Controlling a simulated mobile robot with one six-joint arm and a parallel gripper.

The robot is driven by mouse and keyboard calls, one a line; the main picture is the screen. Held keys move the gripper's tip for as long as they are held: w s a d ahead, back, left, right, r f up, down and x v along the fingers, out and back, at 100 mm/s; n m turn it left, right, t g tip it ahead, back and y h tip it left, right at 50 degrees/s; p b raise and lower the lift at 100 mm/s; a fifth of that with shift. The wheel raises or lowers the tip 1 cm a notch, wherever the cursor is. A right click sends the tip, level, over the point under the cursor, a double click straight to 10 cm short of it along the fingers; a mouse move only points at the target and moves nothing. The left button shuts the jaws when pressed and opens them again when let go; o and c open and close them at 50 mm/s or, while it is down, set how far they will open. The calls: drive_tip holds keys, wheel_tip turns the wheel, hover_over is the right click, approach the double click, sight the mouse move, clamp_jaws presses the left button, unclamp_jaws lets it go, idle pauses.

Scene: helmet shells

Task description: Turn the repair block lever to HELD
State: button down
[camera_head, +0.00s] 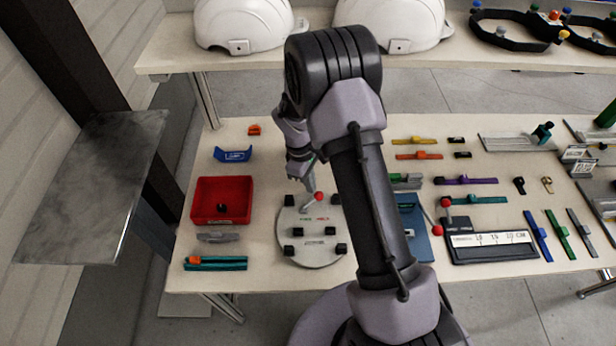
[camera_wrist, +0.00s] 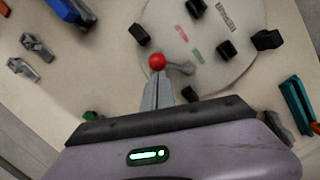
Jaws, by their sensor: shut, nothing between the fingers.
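The repair block appears to be the round pale grey plate (camera_head: 292,245) with several black posts; it also shows in the wrist view (camera_wrist: 228,65). Its lever has a red knob (camera_head: 319,196) on a short grey arm near the plate's far edge. In the wrist view the red knob (camera_wrist: 157,61) is left of the lever's pivot. Green and red lettering lies on the plate beside the lever; the red word looks like HELD. My gripper (camera_head: 311,187) is shut and empty, its tips right at the knob. In the wrist view my gripper (camera_wrist: 157,76) partly overlaps the knob; contact is unclear.
A red tray (camera_head: 195,207) stands left of the plate, with a blue holder (camera_head: 233,154) behind it. A dark gauge block (camera_head: 490,254) and another red-knobbed lever (camera_head: 446,203) are to the right. White helmet shells (camera_head: 243,25) sit on the back shelf. My arm hides the table's middle.

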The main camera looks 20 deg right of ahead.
drive_tip(key=shift+f, duration=0.1)
drive_tip(key=shift+s+d+f+m, duration=0.25)
drive_tip(key=shift+s+d+m, duration=0.2)
drive_tip(key=shift+s+m, duration=0.4)
drive_tip(key=shift+w, duration=0.1)
drive_tip(key=a+r+m+t+y+p, duration=0.1)
drive_tip(key=a+r+m+t+p, duration=0.2)
drive_tip(key=r, duration=1.7)
drive_tip(key=s+a+r+m+t+y+b, duration=0.1)
drive_tip(key=s+a+r+m+t+b, duration=0.1)
drive_tip(key=s, duration=0.8)
drive_tip(key=s+a+r+m+t+y+b, duration=0.1)
drive_tip(key=s+r+m+b, duration=0.4)
drive_tip(key=s, duration=0.5)
drive_tip(key=a+m+t+b, duration=0.1)
drive_tip(key=a+b, duration=0.1)
drive_tip(key=shift+s+a+y+b, duration=0.15)
drive_tip(key=shift+a+y+b, duration=0.05)
drive_tip(key=shift+y+b, duration=0.1)
drive_tip(key=shift+m, duration=0.25)
